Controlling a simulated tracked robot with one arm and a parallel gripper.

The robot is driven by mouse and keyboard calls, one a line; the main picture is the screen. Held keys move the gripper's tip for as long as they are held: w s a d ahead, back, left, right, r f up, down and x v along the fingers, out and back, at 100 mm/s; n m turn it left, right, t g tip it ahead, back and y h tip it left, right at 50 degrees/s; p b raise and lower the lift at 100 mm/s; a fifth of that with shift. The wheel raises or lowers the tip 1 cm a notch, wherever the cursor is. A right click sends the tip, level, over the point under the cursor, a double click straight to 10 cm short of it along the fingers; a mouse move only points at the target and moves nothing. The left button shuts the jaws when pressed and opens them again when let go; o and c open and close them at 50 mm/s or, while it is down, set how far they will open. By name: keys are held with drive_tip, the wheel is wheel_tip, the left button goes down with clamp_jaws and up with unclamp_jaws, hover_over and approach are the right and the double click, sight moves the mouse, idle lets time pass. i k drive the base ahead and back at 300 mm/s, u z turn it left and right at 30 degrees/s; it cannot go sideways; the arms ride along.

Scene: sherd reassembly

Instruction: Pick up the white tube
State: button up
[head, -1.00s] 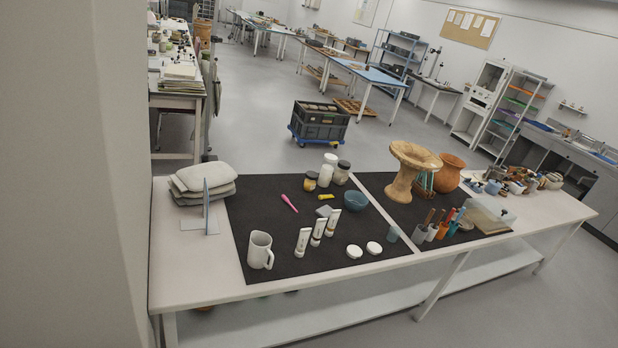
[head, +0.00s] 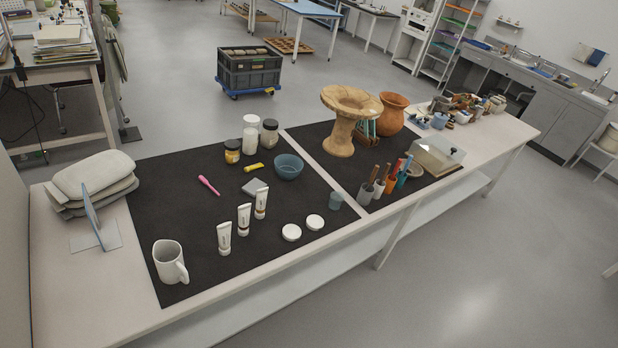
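Three white tubes stand upright in a slanting row on the black mat (head: 190,210) on the table. The nearest white tube (head: 224,238) is at the left of the row. The middle white tube (head: 244,219) and the far white tube (head: 261,203) stand behind it to the right. Small dark print shows on them, too small to read. A yellow tube (head: 254,168) lies flat farther back. My gripper is not in view.
A white mug (head: 169,262) stands left of the tubes. Two white lids (head: 291,232) lie to their right, with a grey block (head: 254,187) behind. A blue bowl (head: 288,167), jars (head: 250,141) and a tall clay stand (head: 345,118) are farther back. Bare mat lies in front of the tubes.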

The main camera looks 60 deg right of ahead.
sight(261, 194)
drive_tip(key=z, duration=1.05)
drive_tip(key=i, duration=0.6)
drive_tip(key=u, duration=0.1)
drive_tip(key=k, duration=0.6)
drive_tip(key=z, duration=0.1)
